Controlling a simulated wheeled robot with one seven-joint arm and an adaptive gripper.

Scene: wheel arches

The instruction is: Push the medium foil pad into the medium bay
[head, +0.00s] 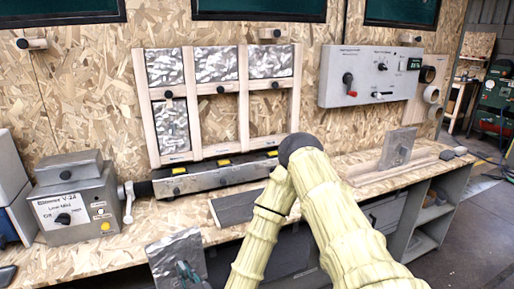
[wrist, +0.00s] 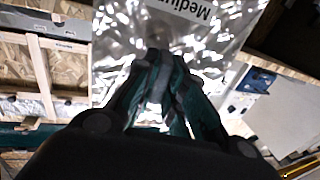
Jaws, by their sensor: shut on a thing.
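The medium foil pad (wrist: 215,35), silvery and crinkled with a printed "Medium" label, fills the upper middle of the wrist view. My gripper (wrist: 158,85) is shut on it. In the head view the pad (head: 172,252) is held at the lower left, in front of the bench, with my gripper (head: 188,272) at its lower edge. The wooden frame (head: 190,103) stands against the wall, well apart from the pad. Its top row and lower left bay hold foil. The lower middle bay (head: 218,120) and lower right bay (head: 268,115) are bare. Their labels are too small to read.
A grey machine (head: 75,200) with a lever stands left on the bench. Another foil pad (head: 398,148) stands in a wooden holder at right. A grey control box (head: 370,75) hangs on the wall.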

